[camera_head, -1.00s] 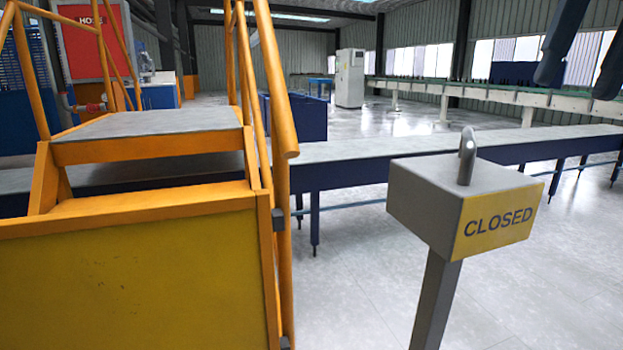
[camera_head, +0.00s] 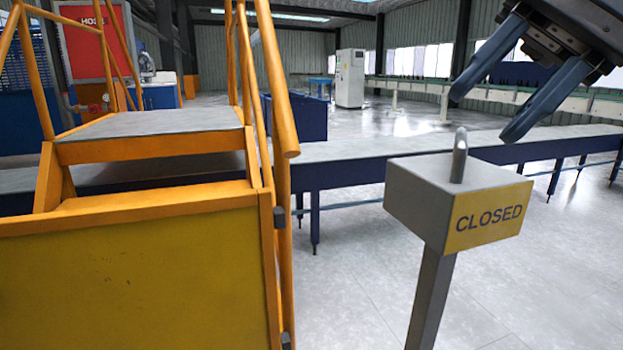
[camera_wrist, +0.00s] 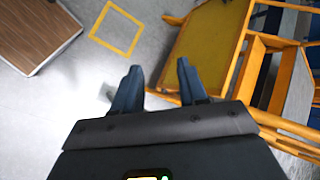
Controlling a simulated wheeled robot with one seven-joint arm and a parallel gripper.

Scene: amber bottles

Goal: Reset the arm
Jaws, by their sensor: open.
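My gripper (camera_head: 483,118) is at the upper right of the head view, with its two blue fingers spread apart and pointing down to the left. It is empty. In the head view its fingers appear above and to the right of a grey box (camera_head: 420,205) on a post, with a yellow "CLOSED" plate (camera_head: 488,215) and a metal loop on top. The fingers show no contact with the box.
A yellow and orange stair platform (camera_head: 140,270) with railings fills the left; it also shows in the wrist view (camera_wrist: 212,45). A long grey-topped conveyor (camera_head: 350,150) runs behind the box. A brown-topped surface (camera_wrist: 35,30) and a yellow floor square (camera_wrist: 116,28) lie beyond the fingers.

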